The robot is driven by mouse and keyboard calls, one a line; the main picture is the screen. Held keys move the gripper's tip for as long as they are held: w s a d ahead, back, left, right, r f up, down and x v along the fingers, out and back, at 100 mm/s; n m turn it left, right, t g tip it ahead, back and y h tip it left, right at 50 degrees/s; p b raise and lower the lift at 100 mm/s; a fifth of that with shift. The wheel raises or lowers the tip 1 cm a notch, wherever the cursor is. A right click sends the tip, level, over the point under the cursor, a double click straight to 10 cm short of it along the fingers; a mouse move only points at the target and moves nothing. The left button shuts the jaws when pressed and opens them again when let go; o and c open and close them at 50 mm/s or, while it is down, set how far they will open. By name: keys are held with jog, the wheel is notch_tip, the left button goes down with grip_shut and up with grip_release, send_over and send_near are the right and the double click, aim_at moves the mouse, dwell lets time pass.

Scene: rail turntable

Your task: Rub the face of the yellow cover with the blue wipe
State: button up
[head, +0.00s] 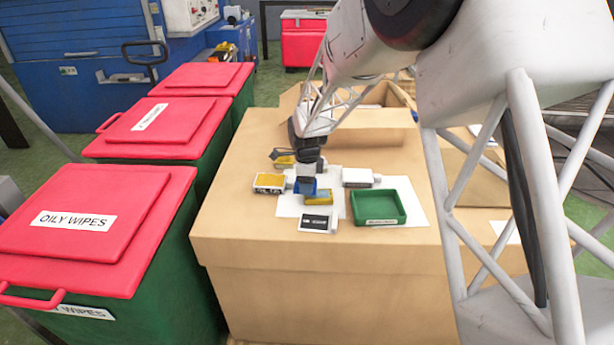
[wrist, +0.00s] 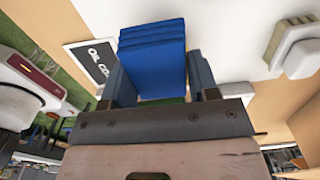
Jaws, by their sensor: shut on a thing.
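My gripper (head: 305,180) is over the white sheet on the cardboard box, fingers pointing down. It is shut on the blue wipe (wrist: 152,58), a folded, layered pad between the two jaws in the wrist view. A little of the wipe's blue also shows below the gripper in the head view (head: 297,188). Yellow faces show close by: a small yellow block (head: 319,197) just right of the wipe, a yellow-topped white block (head: 269,181) to its left, and a partly hidden yellow piece (head: 285,162) behind. I cannot tell which is the yellow cover, or whether the wipe touches it.
A green tray (head: 356,209) stands to the right. A white block (head: 357,177) lies behind it, and a black-faced label block (head: 317,222) lies in front. Red-lidded bins (head: 85,205) stand left of the cardboard box (head: 330,252). The box's front top is clear.

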aim_at(324, 194)
jog(key=shift+f, duration=0.5)
jog(key=shift+d+f, duration=0.5)
jog(key=shift+d, duration=0.35)
jog(key=shift+w+d+f, duration=0.1)
jog(key=shift+d, duration=0.65)
jog(key=shift+w+d+f, duration=0.1)
jog(key=shift+d, duration=0.6)
jog(key=shift+w+d+r, duration=0.1)
jog(key=shift+d+r, duration=0.15)
jog(key=shift+d, duration=0.5)
jog(key=shift+d+f, duration=0.2)
jog(key=shift+d, duration=0.8)
jog(key=shift+r, duration=0.1)
jog(key=shift+a+r, duration=0.1)
jog(key=shift+a, duration=0.35)
jog(key=shift+a+f, duration=0.2)
jog(key=shift+a, duration=0.8)
jog(key=shift+s+a+r, duration=0.1)
jog(key=shift+a, duration=0.65)
jog(key=shift+s+a+r, duration=0.1)
jog(key=shift+a, duration=0.65)
jog(key=shift+s+a+f, duration=0.1)
jog(key=shift+a+f, duration=0.05)
jog(key=shift+a, duration=1)
jog(key=shift+r, duration=4.1)
